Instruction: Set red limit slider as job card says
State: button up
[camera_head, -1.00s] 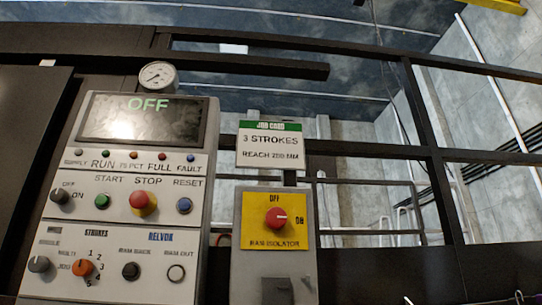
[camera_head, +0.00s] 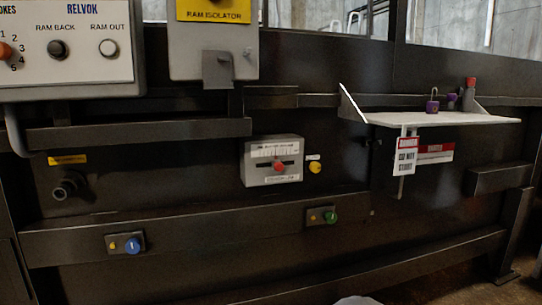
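The red limit slider (camera_head: 279,166) is a red knob on a horizontal slot in a pale grey box (camera_head: 257,176) on the dark machine front. A printed scale runs above the slot, but its numbers are too small to read. The knob sits near the middle of the slot, slightly right of centre. The job card is out of view now; in the earlier frame it reads "3 STROKES" and "REACH", with a millimetre figure that looks like 200, its digits blurred.
A yellow button (camera_head: 315,167) is just right of the box. Above hang the ram isolator box (camera_head: 214,45) and control panel (camera_head: 70,50). A white shelf (camera_head: 440,119) with purple items and a do-not-start tag (camera_head: 405,156) juts out at right. Rails cross the front.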

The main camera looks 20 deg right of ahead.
aim_at(277, 165)
jog(key=z, duration=0.05)
jog(key=k, duration=1.1)
jog(key=u, duration=0.75)
jog(key=i, duration=1.1)
jog(key=z, duration=0.7)
